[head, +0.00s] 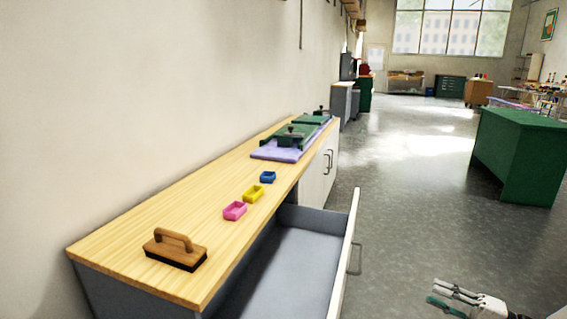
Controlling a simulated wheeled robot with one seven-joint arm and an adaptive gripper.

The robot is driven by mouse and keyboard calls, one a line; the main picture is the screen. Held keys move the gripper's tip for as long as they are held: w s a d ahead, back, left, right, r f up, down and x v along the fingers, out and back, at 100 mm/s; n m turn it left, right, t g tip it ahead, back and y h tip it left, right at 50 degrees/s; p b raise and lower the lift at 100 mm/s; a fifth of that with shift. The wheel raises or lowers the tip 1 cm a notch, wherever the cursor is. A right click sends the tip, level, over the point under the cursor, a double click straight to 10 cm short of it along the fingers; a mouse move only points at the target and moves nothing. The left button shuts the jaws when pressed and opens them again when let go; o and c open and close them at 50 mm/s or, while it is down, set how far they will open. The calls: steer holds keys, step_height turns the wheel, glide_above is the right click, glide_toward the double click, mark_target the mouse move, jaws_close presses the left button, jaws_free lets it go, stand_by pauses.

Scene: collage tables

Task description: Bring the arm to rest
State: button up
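My gripper (440,296) is at the bottom right of the head view, over the grey floor and to the right of the open drawer (357,240). Most of my arm is out of the frame.
A green cabinet (515,150) stands right. The floor between is clear.

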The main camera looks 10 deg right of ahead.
steer(key=s+a+r+n+g+h, duration=0.1)
steer(key=s+a+r+n+g, duration=0.2)
steer(key=a+r+g, duration=0.6)
steer(key=s+a+r+n+g+h, duration=0.2)
steer(key=a+r+n+g, duration=0.25)
steer(key=a+r, duration=0.85)
steer(key=s+a+r+n+g+h, duration=0.1)
steer(key=s+a+r+g+h, duration=0.15)
steer(key=s+a+h, duration=0.65)
steer(key=s+t+h, duration=0.1)
steer(key=s+t, duration=0.2)
steer(key=s, duration=1.3)
step_height(320, 180, up, 34)
steer(key=n+t+p, duration=0.1)
steer(key=t+p, duration=0.3)
steer(key=p, duration=2.8)
steer(key=shift+w+d+f+h, duration=0.15)
steer(key=shift+d+f+h, duration=0.1)
steer(key=shift+d+h, duration=0.05)
steer(key=shift+d, duration=0.1)
